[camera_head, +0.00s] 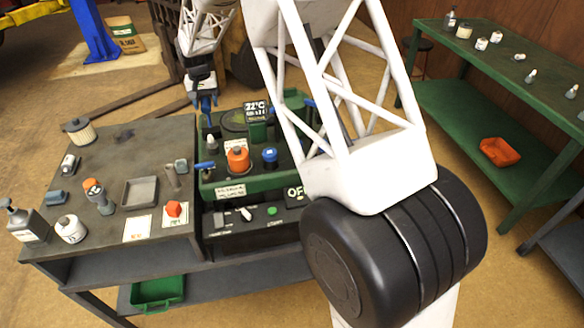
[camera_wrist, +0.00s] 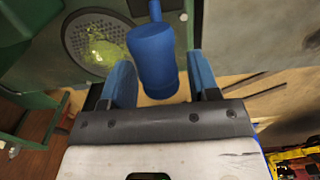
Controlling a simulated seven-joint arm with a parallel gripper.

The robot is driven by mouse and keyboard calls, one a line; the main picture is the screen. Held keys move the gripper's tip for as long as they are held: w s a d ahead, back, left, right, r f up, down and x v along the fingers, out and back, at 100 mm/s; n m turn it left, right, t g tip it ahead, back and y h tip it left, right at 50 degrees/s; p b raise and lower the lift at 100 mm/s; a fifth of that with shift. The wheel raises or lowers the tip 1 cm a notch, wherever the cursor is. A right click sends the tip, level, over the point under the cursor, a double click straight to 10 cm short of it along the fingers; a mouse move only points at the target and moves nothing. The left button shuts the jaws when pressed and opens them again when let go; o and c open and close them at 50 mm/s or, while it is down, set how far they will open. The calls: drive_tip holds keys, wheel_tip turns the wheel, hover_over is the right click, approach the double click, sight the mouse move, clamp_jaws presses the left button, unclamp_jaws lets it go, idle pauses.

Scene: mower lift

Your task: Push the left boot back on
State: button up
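My gripper (camera_head: 204,101) hangs over the far left corner of the green machine (camera_head: 258,182) in the head view. In the wrist view, its two blue fingers (camera_wrist: 160,62) are apart. A blue cylinder with a thin stem (camera_wrist: 153,58) lies between them, nearer the left finger, with a gap at the right finger. I cannot tell whether this cylinder is the left boot. A blue part with a lever (camera_head: 205,165), an orange cap (camera_head: 237,159) and a blue cap (camera_head: 270,155) sit along the machine's front. My arm hides the machine's right side.
A round perforated plate with a yellow-green patch (camera_wrist: 97,45) is left of the cylinder. The dark bench (camera_head: 120,165) holds a grey tray (camera_head: 140,192), bottles and small parts. A display reading 22°C (camera_head: 256,110) stands behind the caps. A green table (camera_head: 500,60) is at right.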

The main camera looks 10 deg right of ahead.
sight(206, 109)
drive_tip(key=c, duration=0.5)
drive_tip(key=shift+s, duration=0.15)
drive_tip(key=shift+s+r, duration=0.2)
drive_tip(key=shift+s, duration=0.35)
drive_tip(key=shift+s+r, duration=0.2)
drive_tip(key=shift+s, duration=0.35)
drive_tip(key=shift+s, duration=1.25)
drive_tip(key=shift+s+f, duration=0.1)
drive_tip(key=shift+s, duration=0.05)
